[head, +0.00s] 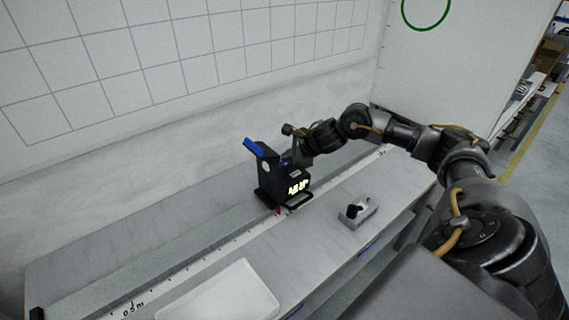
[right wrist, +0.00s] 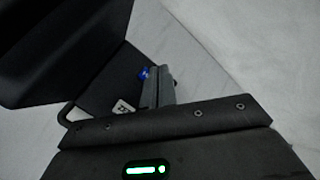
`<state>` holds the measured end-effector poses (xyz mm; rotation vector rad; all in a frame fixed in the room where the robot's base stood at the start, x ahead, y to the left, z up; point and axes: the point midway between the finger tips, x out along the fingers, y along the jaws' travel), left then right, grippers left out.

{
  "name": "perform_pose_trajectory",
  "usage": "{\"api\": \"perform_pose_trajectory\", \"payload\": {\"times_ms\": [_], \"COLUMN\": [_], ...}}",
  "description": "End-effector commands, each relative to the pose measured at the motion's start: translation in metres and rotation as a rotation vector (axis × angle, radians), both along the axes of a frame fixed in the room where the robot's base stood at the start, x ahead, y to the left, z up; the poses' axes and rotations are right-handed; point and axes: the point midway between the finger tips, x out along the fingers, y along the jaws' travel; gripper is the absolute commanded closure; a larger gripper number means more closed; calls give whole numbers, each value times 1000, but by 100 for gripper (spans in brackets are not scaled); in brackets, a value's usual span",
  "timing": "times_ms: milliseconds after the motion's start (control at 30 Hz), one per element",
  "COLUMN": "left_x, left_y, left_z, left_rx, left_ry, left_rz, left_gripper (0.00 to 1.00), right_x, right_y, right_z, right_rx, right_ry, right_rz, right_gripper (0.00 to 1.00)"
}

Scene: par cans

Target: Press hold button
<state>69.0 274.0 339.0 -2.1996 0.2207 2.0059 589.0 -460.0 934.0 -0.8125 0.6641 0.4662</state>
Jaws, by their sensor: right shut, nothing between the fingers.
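A black device (head: 268,181) with a blue-edged raised part and a lit yellow-green display (head: 298,187) stands on the bench. My right gripper (head: 291,140) is shut and empty, right at the upper back side of the device. In the right wrist view the closed fingers (right wrist: 158,85) lie over a dark surface of the device (right wrist: 105,85). A small blue spot (right wrist: 145,72), perhaps a button, shows beside the fingertips, partly hidden by them. I cannot tell whether they touch. My left gripper is not in view.
A small grey box (head: 366,212) with a black knob stands to the right of the device. A white tray (head: 225,294) lies at the front. A marked scale strip (head: 218,247) runs along the bench. A wall rises behind it. Bench space between tray and box is clear.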

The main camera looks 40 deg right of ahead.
Motion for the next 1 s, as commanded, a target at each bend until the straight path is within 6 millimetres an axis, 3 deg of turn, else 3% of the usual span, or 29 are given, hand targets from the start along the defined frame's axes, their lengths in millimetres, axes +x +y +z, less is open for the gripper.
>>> {"api": "perform_pose_trajectory", "payload": {"times_ms": [367, 800, 1000], "left_x": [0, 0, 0], "left_y": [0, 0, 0], "left_z": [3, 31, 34], "left_rx": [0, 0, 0], "left_ry": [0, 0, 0], "left_rz": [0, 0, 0], "left_gripper": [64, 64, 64], "right_x": [0, 0, 0], "right_y": [0, 0, 0], "right_z": [4, 46, 51], "right_rx": [0, 0, 1], "right_ry": [-1, -1, -1], "right_rz": [-1, 0, 1], "right_gripper": [100, 100, 100]}}
